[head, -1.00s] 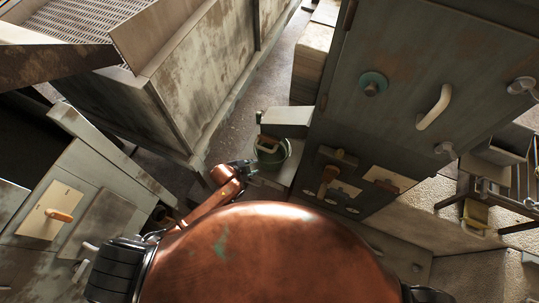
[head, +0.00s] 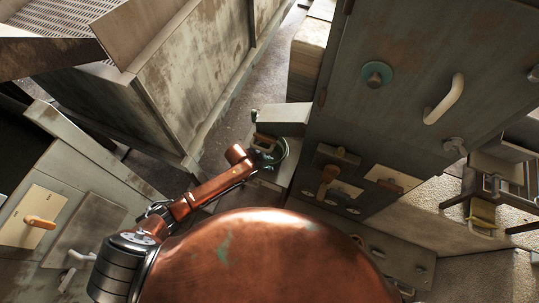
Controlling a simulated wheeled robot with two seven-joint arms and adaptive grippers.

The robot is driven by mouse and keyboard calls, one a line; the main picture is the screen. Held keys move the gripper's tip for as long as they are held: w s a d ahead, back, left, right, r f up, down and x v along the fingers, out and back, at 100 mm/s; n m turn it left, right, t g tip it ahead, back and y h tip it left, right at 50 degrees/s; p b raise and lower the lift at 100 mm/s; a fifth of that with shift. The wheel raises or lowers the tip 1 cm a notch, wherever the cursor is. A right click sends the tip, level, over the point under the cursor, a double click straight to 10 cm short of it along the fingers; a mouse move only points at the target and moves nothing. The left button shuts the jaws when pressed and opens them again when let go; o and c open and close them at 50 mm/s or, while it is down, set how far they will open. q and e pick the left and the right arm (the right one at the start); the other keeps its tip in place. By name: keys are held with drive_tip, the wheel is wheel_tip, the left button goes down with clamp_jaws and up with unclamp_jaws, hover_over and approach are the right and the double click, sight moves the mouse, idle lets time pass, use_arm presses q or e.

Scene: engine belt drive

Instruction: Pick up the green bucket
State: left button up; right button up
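The green bucket (head: 284,154) stands on a grey ledge beside the tall grey cabinet, near the middle of the head view. My copper-coloured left arm reaches in from the lower left. My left gripper (head: 262,154) is at the bucket's left side, overlapping its rim and opening. The fingers are small and dark, so I cannot tell whether they touch the bucket or are open. The arm and gripper hide the bucket's left part. My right gripper is not in view.
The tall cabinet (head: 400,75) with a white handle stands close at the right of the bucket. A control panel with levers (head: 328,178) is below it. A grey box (head: 283,118) sits just behind the bucket. A large rusty bin (head: 195,70) stands left, beyond a floor gap.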

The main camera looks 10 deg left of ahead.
sight(273, 165)
use_arm(q)
drive_tip(key=b+x, duration=0.1)
drive_tip(key=x, duration=0.2)
drive_tip(key=shift+d+f, duration=0.15)
drive_tip(key=shift+f, duration=0.2)
drive_tip(key=shift+c, duration=0.6)
clamp_jaws()
drive_tip(key=shift+r, duration=0.1)
